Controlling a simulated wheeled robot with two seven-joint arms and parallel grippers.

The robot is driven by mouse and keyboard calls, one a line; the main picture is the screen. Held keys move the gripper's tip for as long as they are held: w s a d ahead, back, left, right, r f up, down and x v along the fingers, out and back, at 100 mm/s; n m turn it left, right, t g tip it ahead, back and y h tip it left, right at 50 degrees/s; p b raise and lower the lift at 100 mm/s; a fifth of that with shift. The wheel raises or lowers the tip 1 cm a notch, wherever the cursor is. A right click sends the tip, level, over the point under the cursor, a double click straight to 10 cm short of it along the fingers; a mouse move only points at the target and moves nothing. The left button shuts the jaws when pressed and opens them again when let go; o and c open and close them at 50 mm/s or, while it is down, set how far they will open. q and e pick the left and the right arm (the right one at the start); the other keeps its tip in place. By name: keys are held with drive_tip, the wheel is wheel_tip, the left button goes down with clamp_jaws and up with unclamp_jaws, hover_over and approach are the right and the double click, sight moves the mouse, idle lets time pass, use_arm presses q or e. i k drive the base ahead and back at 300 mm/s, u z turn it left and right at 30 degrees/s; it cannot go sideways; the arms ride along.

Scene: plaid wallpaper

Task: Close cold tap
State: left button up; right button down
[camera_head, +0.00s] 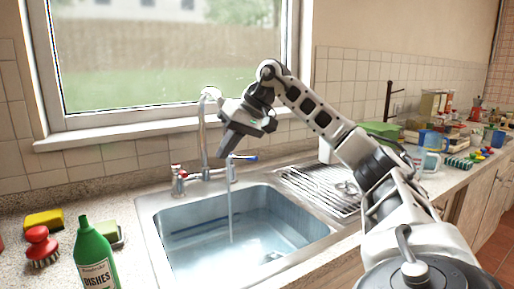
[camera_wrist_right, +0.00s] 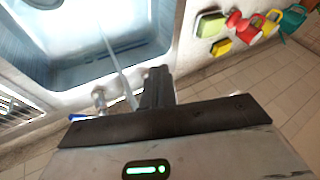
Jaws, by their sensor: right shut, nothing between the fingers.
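The cold tap (camera_head: 243,157) has a blue-tipped lever and stands behind the sink (camera_head: 148,215), right of the spout's base. Its lever points to the right. The hot tap (camera_head: 178,173) with red marks stands to the left. The tall chrome faucet (camera_head: 202,130) rises between them, and a water stream (camera_head: 230,212) falls into the sink. My right gripper (camera_head: 224,151) is shut and empty, with its tips just above and left of the blue lever. I cannot tell whether they touch. In the right wrist view the blue lever (camera_wrist_right: 80,117) shows beside the shut fingers (camera_wrist_right: 157,88). My left gripper is not in view.
A green dish-soap bottle (camera_head: 95,260), a red brush (camera_head: 41,246) and sponges (camera_head: 43,220) stand left of the sink. A drying rack (camera_head: 315,187) is to its right. A window and tiled wall are close behind. Several dishes crowd the far right counter.

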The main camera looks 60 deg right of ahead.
sight(232, 156)
drive_tip(key=k, duration=0.5)
drive_tip(key=u, duration=2.65)
drive_tip(key=k, duration=2.2)
drive_tip(key=z, duration=1.85)
drive_tip(key=i, duration=0.55)
drive_tip(key=u, duration=0.05)
